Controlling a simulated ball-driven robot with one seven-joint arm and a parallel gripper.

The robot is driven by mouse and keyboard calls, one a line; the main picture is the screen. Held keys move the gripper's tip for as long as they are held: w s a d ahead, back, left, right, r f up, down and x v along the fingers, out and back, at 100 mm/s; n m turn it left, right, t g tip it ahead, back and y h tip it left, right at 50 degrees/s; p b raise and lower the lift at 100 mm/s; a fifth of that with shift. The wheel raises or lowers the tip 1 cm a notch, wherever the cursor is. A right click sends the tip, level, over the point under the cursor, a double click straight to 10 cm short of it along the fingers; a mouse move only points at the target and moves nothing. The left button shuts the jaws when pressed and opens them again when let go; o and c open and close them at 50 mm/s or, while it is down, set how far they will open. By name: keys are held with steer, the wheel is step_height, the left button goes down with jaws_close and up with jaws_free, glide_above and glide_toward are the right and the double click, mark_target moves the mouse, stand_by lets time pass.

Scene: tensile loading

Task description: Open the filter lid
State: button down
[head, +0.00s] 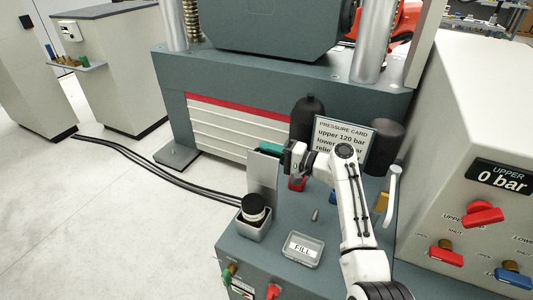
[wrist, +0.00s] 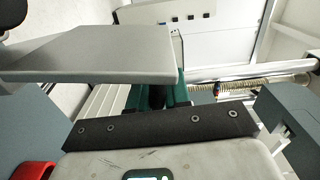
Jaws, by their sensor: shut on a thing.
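The filter lid (head: 262,171) is a flat grey plate standing about upright behind a small square grey housing (head: 246,231). A filter (head: 254,208) with a black top and a pale band sits exposed in this housing. My gripper (head: 270,149), with teal fingers, is at the upper edge of the lid and shut on it. In the wrist view the lid (wrist: 110,52) spans the upper left, next to the teal fingers (wrist: 158,98). The exact contact between fingers and plate is partly hidden.
A clear FILL cover (head: 302,249) lies on the console right of the housing. A pressure card (head: 345,133) and dark cylinders (head: 308,118) stand behind my arm. Red (head: 447,254) and blue valve handles are at the right.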

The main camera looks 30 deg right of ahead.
steer(key=shift+d+f+m, duration=0.4)
steer(key=shift+f+m, duration=0.1)
steer(key=shift+f, duration=0.2)
steer(key=c, duration=1.2)
jaws_free()
steer(key=shift+w, duration=0.1)
steer(key=shift+o, duration=0.2)
steer(key=shift+r, duration=0.2)
steer(key=shift+r, duration=0.1)
